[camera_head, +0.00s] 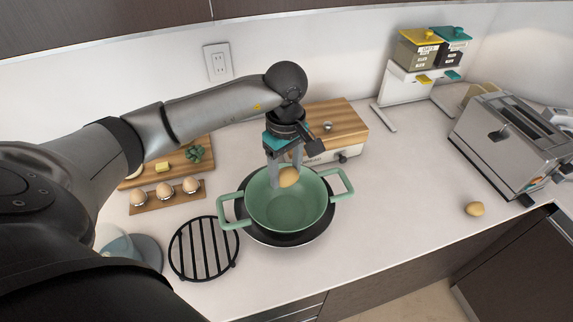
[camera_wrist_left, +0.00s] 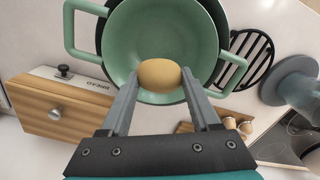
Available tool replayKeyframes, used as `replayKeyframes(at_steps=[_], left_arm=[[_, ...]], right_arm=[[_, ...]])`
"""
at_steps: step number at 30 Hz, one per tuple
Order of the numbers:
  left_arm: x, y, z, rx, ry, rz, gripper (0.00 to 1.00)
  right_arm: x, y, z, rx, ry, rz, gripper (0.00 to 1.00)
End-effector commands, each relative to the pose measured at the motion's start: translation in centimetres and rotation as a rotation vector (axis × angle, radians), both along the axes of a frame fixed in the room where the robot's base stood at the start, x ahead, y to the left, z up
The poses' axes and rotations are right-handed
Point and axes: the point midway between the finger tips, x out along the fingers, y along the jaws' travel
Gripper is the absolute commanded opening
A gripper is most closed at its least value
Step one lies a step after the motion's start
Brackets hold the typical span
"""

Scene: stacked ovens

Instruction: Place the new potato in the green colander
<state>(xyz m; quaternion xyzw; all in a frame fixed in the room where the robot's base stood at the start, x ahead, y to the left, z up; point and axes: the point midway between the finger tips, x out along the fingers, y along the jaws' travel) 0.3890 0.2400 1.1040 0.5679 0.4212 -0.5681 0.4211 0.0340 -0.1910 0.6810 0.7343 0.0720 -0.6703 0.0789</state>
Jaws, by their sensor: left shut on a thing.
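The green colander (camera_head: 262,214) has two side handles and sits in a dark pan (camera_head: 240,235) on the counter. My left gripper (camera_head: 287,180) points down over the colander's back part. It is shut on a small tan potato (camera_head: 289,177), held between the fingertips. In the left wrist view the potato (camera_wrist_left: 159,73) sits between both fingers, with the colander (camera_wrist_left: 150,35) behind it. I cannot tell whether the potato touches the colander. A second tan potato (camera_head: 474,209) lies on the counter at the right. My right gripper is not in view.
A black round rack (camera_head: 204,249) lies left of the colander. Several eggs stand in a wooden holder (camera_head: 140,208) at the left. A wooden-lidded bread box (camera_head: 350,128) stands behind. A toaster (camera_head: 480,150) stands at the right.

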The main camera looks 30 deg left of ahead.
Motion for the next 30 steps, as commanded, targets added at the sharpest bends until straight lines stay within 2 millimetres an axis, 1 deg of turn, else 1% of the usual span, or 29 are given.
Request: replayKeyframes(at_steps=[1, 6, 15, 21, 30], left_arm=[[0.0, -0.1, -1.0, -0.002, 0.002, 0.000, 0.08], [0.0, -0.1, -3.1, -0.001, 0.001, 0.000, 0.08], [0.0, 0.0, -6.0, -0.001, -0.001, 0.000, 0.08], [0.0, -0.1, -6.7, -0.001, -0.001, -0.001, 0.08], [0.0, 0.0, -6.8, -0.001, -0.001, -0.001, 0.08]], right_arm=[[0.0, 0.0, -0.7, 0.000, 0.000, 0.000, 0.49], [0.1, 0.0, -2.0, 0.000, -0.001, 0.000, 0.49], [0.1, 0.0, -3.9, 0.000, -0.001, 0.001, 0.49], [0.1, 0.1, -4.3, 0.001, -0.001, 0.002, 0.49], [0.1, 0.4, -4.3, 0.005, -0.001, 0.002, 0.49]])
